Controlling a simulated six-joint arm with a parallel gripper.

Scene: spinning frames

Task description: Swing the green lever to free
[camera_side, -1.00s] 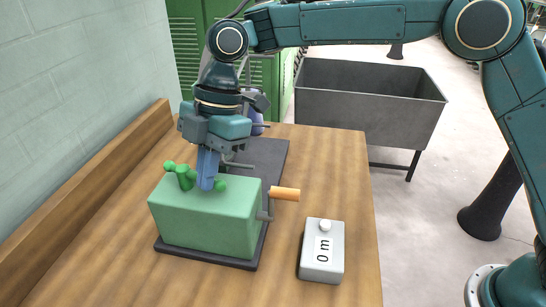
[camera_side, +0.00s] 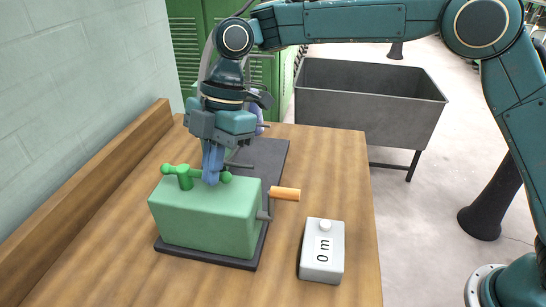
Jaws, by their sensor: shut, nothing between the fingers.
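The green lever (camera_side: 184,171) stands on top of the pale green box (camera_side: 203,215), towards its back left. It has a knob at its left end and an arm reaching right towards a round green knob (camera_side: 226,177). My gripper (camera_side: 211,181) points down over the box top, just right of the lever's post, with its blue fingers shut and nothing between them. The fingertips are beside the lever's arm and hide part of it; I cannot tell whether they touch it. An orange-handled crank (camera_side: 285,194) sticks out from the box's right side.
The box stands on a dark base plate (camera_side: 265,155) on the wooden table. A wooden ledge (camera_side: 90,200) runs along the left. A grey bin (camera_side: 370,100) stands behind.

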